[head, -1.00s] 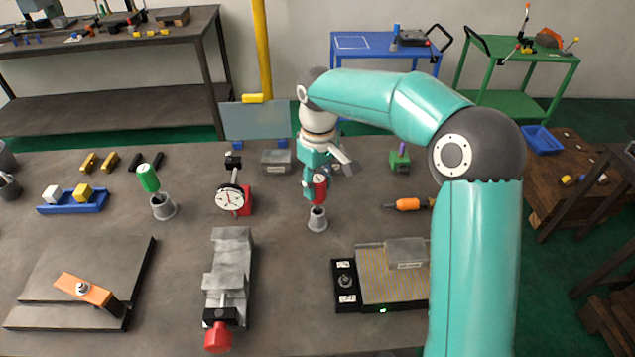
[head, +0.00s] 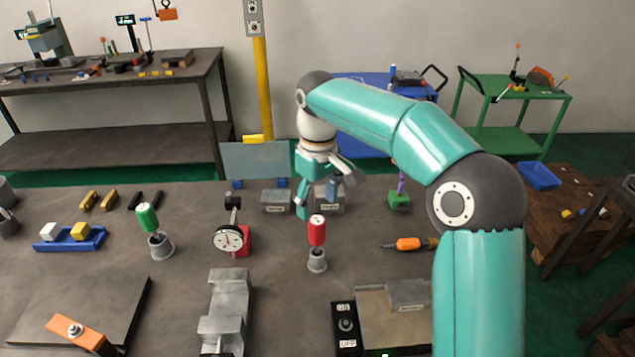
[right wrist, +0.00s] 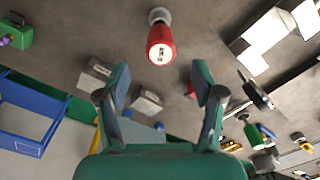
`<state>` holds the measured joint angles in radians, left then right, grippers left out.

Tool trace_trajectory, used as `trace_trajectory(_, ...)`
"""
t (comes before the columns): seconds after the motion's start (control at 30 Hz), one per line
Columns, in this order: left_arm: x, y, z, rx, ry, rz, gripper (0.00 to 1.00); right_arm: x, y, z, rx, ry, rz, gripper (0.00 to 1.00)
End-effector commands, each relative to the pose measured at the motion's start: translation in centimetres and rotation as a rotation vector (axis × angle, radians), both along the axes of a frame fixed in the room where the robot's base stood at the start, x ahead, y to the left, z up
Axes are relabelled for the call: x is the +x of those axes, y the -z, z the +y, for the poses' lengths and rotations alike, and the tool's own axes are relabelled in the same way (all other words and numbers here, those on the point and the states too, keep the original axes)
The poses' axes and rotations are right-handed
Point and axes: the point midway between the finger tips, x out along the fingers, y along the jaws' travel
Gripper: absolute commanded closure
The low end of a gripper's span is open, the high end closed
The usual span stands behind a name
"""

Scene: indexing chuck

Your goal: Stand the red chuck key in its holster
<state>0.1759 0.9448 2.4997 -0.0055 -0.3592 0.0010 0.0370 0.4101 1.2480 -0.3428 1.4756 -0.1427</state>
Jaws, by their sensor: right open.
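The red chuck key (head: 317,230) stands upright in a grey holster (head: 317,261) near the middle of the bench. In the right wrist view the key (right wrist: 161,46) is seen with its red handle towards the camera and the holster (right wrist: 160,16) behind it. My right gripper (head: 322,196) is above and behind the key in the head view, apart from it. Its fingers (right wrist: 160,84) are spread and empty, with the key beyond their tips. The key's lower end is hidden inside the holster. My left gripper is not in view.
A green-handled tool (head: 148,217) stands in another holster (head: 161,247) at the left. A dial gauge (head: 229,239) and a grey vise (head: 225,305) are left of the red key. An orange-handled screwdriver (head: 409,244) lies to its right. Grey blocks (head: 276,201) sit behind.

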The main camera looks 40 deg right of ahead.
Motion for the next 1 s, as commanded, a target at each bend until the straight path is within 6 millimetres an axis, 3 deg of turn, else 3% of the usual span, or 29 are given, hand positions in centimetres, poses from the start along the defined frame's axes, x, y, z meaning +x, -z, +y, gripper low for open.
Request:
trace_trajectory(0.1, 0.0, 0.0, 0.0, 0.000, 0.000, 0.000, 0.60, 0.1, -2.4, 0.0, 0.001, 0.000, -0.004, 0.33)
trace_trajectory(0.3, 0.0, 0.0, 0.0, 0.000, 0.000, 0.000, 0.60, 0.1, -4.5, 0.0, 0.000, 0.000, -0.002, 0.33)
trace_trajectory(1.0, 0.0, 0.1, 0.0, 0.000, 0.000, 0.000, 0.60, 0.0, -5.0, 0.0, 0.000, 0.000, 0.000, 0.33)
